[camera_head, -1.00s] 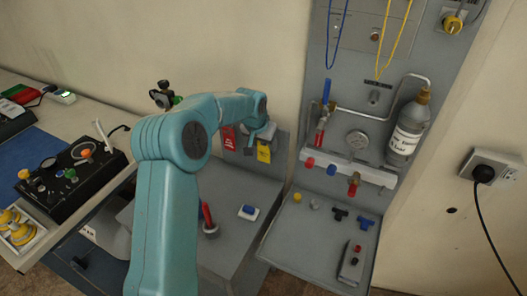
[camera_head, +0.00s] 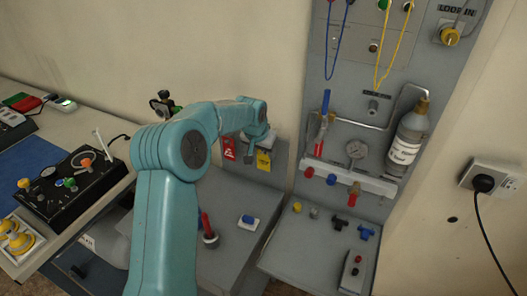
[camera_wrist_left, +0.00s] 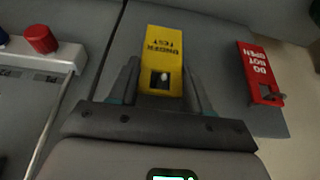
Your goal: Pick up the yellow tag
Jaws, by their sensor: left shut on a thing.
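The yellow tag (camera_head: 263,161) hangs against the small grey upright panel, to the right of a red tag (camera_head: 229,148). My left gripper (camera_head: 257,143) is at its upper part, partly hidden by my own wrist. In the left wrist view the yellow tag (camera_wrist_left: 164,48), printed "UNDER TEST", sits between the two fingers of my left gripper (camera_wrist_left: 163,82), which is shut on it. A pale peg end shows in the tag's hole. The red "DO NOT OPEN" tag (camera_wrist_left: 260,72) hangs apart on its hook to the right. My right gripper is not in view.
A black control box (camera_head: 75,183) stands left.

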